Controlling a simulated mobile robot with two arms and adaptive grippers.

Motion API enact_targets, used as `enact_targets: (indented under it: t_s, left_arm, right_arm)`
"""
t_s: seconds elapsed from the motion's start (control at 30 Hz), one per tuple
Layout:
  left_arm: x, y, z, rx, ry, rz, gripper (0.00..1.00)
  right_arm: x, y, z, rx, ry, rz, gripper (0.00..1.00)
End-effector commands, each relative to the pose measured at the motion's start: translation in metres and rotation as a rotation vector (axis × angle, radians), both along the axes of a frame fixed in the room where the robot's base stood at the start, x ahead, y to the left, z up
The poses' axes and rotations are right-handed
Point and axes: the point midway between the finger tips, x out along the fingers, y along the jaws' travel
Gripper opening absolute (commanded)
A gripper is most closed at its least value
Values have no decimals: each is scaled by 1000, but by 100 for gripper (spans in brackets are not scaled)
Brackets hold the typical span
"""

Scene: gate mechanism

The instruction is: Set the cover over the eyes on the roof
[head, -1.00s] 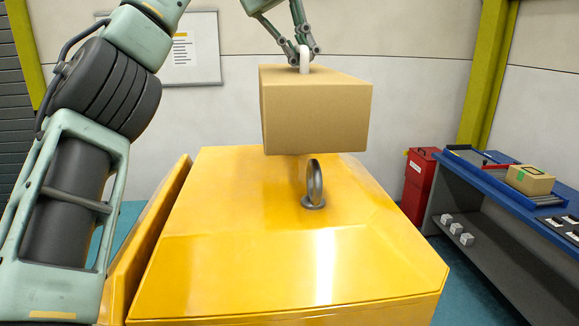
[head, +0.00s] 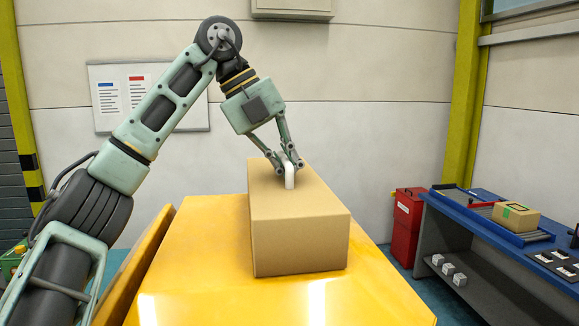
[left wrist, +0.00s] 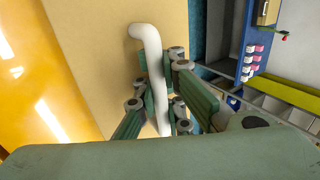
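The cover is a tan box (head: 299,235) with a white handle (head: 290,175) on top. In the head view it is at the yellow roof (head: 205,262), upright; whether it rests on the roof or hovers just above it I cannot tell. My left gripper (head: 287,167) is shut on the white handle from above. The left wrist view shows the fingers (left wrist: 162,100) closed around the handle (left wrist: 150,50) over the tan top (left wrist: 95,45). The eye on the roof is hidden, behind or under the box. My right gripper is not in view.
A blue workbench (head: 480,222) stands at the right with a taped carton (head: 516,216) and small parts on it. A red cabinet (head: 406,228) stands beside it. A raised yellow panel (head: 140,262) runs along the roof's left side. The roof's front is clear.

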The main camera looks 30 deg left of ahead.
Motion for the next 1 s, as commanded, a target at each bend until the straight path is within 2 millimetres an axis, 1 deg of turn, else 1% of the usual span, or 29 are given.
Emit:
enact_targets:
  t_s: [0.1,0.43,0.73,1.0]
  left_arm:
    - [0,-1,-1,-1,-2,-1,0]
    - [0,-1,-4,-1,0,-1,1]
    - [0,0,-4,0,0,-1,27]
    - [0,0,-4,0,0,-1,27]
  right_arm:
    - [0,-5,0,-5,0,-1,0]
    - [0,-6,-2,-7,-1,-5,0]
    - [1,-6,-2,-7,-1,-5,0]
    - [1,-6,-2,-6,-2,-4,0]
